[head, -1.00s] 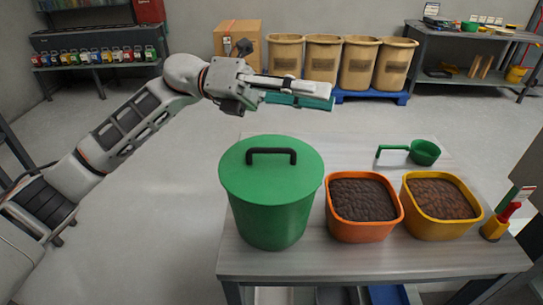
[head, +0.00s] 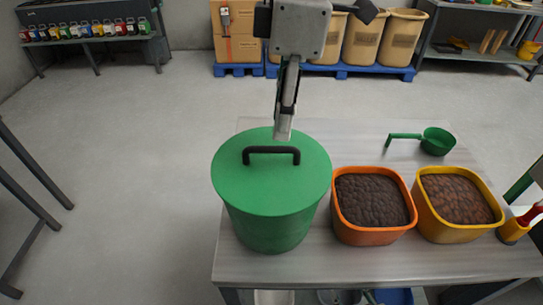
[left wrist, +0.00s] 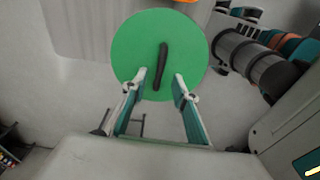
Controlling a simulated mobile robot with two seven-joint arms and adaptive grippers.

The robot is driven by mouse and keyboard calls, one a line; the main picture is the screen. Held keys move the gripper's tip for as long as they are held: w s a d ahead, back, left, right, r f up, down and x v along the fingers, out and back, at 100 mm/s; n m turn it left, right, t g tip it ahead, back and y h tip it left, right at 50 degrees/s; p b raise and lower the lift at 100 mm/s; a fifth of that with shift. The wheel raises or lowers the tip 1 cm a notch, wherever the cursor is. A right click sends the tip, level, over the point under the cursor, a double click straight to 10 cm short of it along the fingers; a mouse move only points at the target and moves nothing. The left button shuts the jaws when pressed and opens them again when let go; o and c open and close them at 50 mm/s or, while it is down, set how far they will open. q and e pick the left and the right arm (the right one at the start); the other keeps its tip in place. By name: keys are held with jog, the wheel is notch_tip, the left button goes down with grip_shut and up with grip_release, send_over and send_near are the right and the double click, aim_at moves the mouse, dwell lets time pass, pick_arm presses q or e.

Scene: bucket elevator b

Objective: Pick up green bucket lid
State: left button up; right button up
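The green lid (head: 270,178) lies on the green bucket (head: 268,228), which stands upright at the left of the table. Its black arched handle (head: 271,151) runs left to right in the head view. My left gripper (head: 283,134) hangs pointing down at the lid's far edge, above and behind the handle, apart from it as far as I can tell. In the left wrist view, its two fingers (left wrist: 160,80) are spread apart with nothing between them, and the handle (left wrist: 162,65) lines up with the gap. My right gripper is not visible.
An orange tub (head: 372,235) and a yellow tub (head: 458,234), both with dark soil, stand right of the bucket. A green scoop (head: 438,141) lies behind them. A red-and-yellow tool (head: 516,228) is at the right edge. The table (head: 345,264) is bare behind the orange tub.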

aim_at(272, 147)
pick_arm(q)
jog(key=shift+w+a, duration=0.2)
jog(key=shift+a, duration=0.15)
jog(key=shift+a+f, duration=0.1)
jog(key=shift+f, duration=0.25)
jog(key=f, duration=0.4)
jog(key=a+f+b, duration=0.1)
jog(key=f, duration=0.1)
jog(key=shift+s+f, duration=0.35)
jog(key=shift+f, duration=0.05)
grip_shut()
